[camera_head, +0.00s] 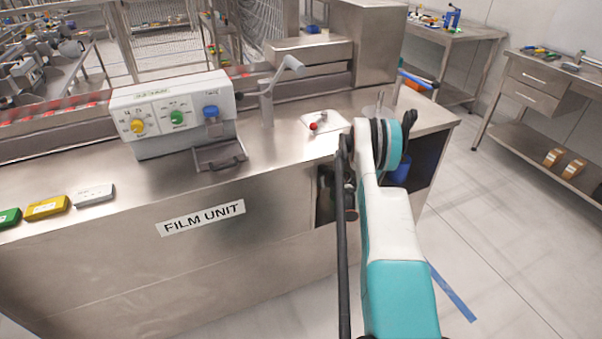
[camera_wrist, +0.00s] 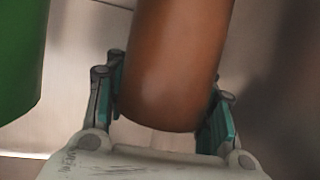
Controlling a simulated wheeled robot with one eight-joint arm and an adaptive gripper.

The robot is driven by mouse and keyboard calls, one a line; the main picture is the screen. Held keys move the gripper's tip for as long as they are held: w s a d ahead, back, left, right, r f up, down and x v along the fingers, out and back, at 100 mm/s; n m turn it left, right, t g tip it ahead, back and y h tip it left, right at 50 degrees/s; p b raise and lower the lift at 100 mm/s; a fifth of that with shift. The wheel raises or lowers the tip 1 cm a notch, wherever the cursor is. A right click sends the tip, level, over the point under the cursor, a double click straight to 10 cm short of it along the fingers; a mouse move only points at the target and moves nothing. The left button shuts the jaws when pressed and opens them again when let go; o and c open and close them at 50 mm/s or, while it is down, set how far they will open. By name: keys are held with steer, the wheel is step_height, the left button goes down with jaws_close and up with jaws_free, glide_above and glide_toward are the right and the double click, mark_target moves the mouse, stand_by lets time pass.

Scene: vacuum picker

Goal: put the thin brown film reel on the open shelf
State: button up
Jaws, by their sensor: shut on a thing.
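The brown film reel (camera_wrist: 172,65) is a smooth brown cylinder in the wrist view. My gripper (camera_wrist: 168,108) is shut on it, with one teal-padded finger on each side of its near end. Its far end runs out of the top of the picture. In the head view my arm hides the gripper and the held reel. The open shelf, a dark recess in the front of the steel film unit (camera_head: 255,265), lies behind my arm in the head view and is partly hidden.
A green object (camera_wrist: 18,55) stands close left of the reel in the wrist view. A blue item (camera_head: 398,171) shows in the recess. On the counter are a control box (camera_head: 172,110) and a crank. Two brown rolls (camera_head: 563,162) lie on the right bench's lower shelf.

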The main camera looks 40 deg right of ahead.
steer(key=shift+f, duration=0.65)
steer(key=shift+r, duration=0.1)
steer(key=shift+c, duration=0.2)
steer(key=o, duration=1.2)
steer(key=shift+o, duration=0.2)
steer(key=v, duration=1.2)
steer(key=shift+a, duration=0.1)
